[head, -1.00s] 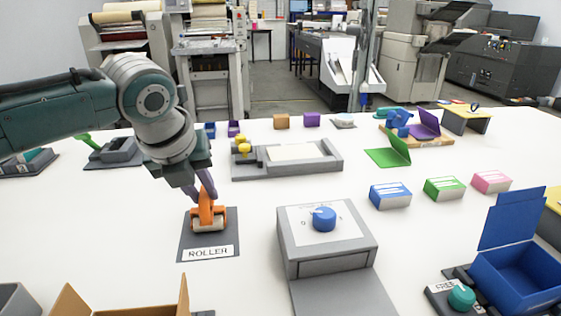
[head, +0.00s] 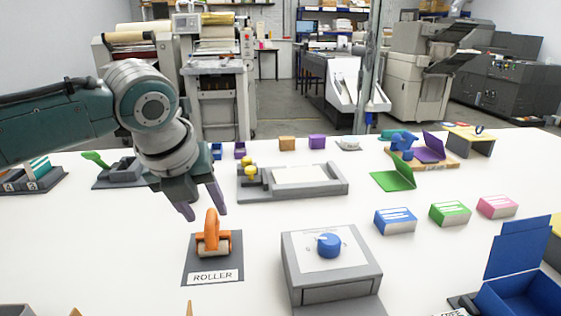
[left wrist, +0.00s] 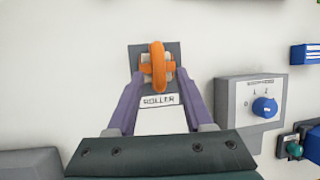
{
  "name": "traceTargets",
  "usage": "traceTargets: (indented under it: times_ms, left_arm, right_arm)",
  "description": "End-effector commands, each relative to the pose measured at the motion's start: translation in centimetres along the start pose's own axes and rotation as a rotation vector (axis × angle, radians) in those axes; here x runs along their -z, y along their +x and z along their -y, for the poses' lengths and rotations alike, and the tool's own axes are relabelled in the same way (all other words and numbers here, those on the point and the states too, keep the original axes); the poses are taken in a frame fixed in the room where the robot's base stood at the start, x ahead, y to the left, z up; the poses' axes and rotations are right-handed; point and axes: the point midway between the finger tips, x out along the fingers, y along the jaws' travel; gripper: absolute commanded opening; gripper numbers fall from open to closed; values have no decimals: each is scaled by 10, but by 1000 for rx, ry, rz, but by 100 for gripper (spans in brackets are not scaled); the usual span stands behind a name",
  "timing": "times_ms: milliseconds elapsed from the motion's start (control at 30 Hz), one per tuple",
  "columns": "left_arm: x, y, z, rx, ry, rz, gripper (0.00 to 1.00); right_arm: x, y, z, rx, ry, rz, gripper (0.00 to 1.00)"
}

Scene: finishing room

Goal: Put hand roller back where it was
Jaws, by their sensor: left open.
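The hand roller (head: 212,234) has an orange handle and frame with a pale roller. It stands on the dark grey mat (head: 229,264) labelled ROLLER, handle up. It also shows on its mat in the left wrist view (left wrist: 157,66). My left gripper (head: 206,215) is open, its two purple fingers spread and empty, just above and behind the roller's handle in the head view. In the left wrist view the fingers (left wrist: 152,80) lie on either side of the roller with gaps between. My right gripper is not in view.
A grey box with a blue knob (head: 329,245) stands right of the mat. A grey tray fixture with yellow knobs (head: 322,189) lies behind. Blue, green and pink boxes (head: 449,213) stand at the right. The white table left of the mat is clear.

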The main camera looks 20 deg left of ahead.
Motion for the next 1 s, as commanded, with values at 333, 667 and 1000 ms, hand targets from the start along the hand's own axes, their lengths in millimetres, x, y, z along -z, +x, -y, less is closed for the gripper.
traceTargets:
  times_ms: [333,667,1000]
  left_arm:
    - [-1,-76,1,2,1,3,52]
    - [0,-96,0,0,-1,0,52]
    - [0,-95,0,1,-1,0,52]
  right_arm:
    - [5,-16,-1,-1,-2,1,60]
    - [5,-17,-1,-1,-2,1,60]
    - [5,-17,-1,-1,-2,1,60]
